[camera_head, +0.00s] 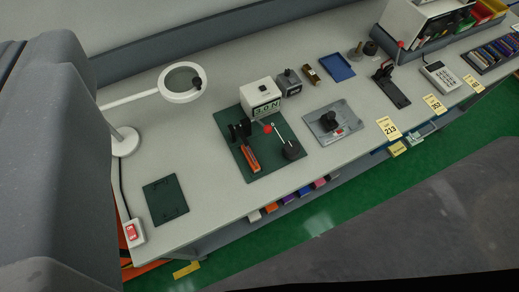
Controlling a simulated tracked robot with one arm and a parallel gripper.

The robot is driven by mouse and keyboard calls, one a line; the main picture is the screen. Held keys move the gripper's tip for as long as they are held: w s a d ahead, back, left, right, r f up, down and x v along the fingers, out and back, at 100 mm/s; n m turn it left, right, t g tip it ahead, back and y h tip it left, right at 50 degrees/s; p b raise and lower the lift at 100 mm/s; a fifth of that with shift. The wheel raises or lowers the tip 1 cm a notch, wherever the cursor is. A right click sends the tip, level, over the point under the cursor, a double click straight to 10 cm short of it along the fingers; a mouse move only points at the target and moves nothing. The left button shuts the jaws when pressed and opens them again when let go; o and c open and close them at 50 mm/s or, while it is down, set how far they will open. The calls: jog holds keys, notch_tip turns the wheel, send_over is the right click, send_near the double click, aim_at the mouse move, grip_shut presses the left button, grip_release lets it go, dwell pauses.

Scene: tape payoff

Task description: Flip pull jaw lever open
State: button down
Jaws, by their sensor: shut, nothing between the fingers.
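A small test fixture stands on a dark green mat (262,169) at the middle of the bench. It has a black upright clamp (240,130), a lever knob in red (267,128), a thin pale rod (279,135), a black block (291,150) and an orange-red part (250,158). A white box with a digital display (261,98) stands at its back. The fixture is too small to tell which part is the pull jaw lever or how it is set. My gripper's fingers do not show.
A ring magnifier lamp (181,82) stands to the left. A second green mat (166,199) and a red switch (131,232) lie near the left end. A grey plate with a black knob (333,123) is right of the fixture. Green floor (400,185) runs along the front.

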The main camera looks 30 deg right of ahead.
jog(key=w+d+f+m+g, duration=0.1)
jog(key=w+d+f+m, duration=0.3)
jog(key=f, duration=0.4)
jog(key=w+d+f+m+g, duration=0.1)
jog(key=w+d+f+m, duration=0.25)
jog(key=f+m, duration=0.3)
jog(key=w+d+f+m+g, duration=0.1)
jog(key=w+d+f+m, duration=0.1)
jog(key=w+f+m, duration=0.45)
jog(key=d+f+m+g, duration=0.1)
jog(key=d+f+m, duration=0.2)
jog(key=f, duration=0.5)
jog(key=s+d+f+m+g, duration=0.1)
jog(key=d+f+m, duration=0.3)
jog(key=f, duration=0.5)
jog(key=s+d+f+m+g+h, duration=0.1)
jog(key=d+f+m, duration=0.3)
jog(key=f+m, duration=0.3)
notch_tip(320, 180, down, 2)
jog(key=shift+s+d+f+g, duration=0.2)
jog(key=shift+f+g, duration=0.05)
jog(key=shift+g, duration=0.15)
